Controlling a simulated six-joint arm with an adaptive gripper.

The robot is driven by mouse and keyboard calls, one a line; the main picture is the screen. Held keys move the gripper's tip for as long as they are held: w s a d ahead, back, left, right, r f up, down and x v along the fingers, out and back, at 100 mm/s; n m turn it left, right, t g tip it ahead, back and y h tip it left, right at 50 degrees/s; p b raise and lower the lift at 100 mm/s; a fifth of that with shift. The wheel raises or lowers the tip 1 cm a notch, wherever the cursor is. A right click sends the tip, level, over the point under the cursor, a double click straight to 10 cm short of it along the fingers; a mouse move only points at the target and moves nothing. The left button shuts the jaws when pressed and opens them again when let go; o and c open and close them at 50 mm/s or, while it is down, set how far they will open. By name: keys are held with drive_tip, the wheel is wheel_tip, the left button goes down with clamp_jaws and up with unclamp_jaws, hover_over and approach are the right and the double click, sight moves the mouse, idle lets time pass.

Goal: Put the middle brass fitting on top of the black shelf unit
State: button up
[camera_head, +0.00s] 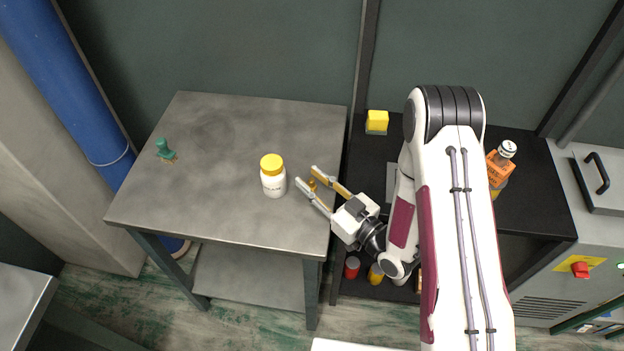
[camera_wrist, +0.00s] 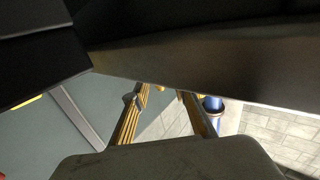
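The small brass fitting (camera_head: 312,185) shows at the right side of the grey metal table, between the fingertips of my gripper (camera_head: 308,176). The two fingers are spread apart and point left; a gap seems to show around the fitting. In the wrist view my gripper (camera_wrist: 158,97) also has its fingers apart, and a small brass-coloured piece (camera_wrist: 160,87) shows beyond them, partly hidden by a dark surface. The black shelf unit (camera_head: 370,155) stands right of the table; my arm covers much of its top. I cannot make out other brass fittings.
A white bottle with a yellow cap (camera_head: 273,177) stands close left of my fingertips. A green object (camera_head: 165,150) is at the table's (camera_head: 220,130) left. On the shelf unit are a yellow block (camera_head: 377,122) and an orange bottle (camera_head: 499,165).

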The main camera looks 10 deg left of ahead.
sight(313, 185)
drive_tip(key=v, duration=0.5)
drive_tip(key=shift+s+a+f, duration=0.1)
drive_tip(key=shift+s+f, duration=0.1)
drive_tip(key=shift+f, duration=0.2)
drive_tip(key=shift+v, duration=1.2)
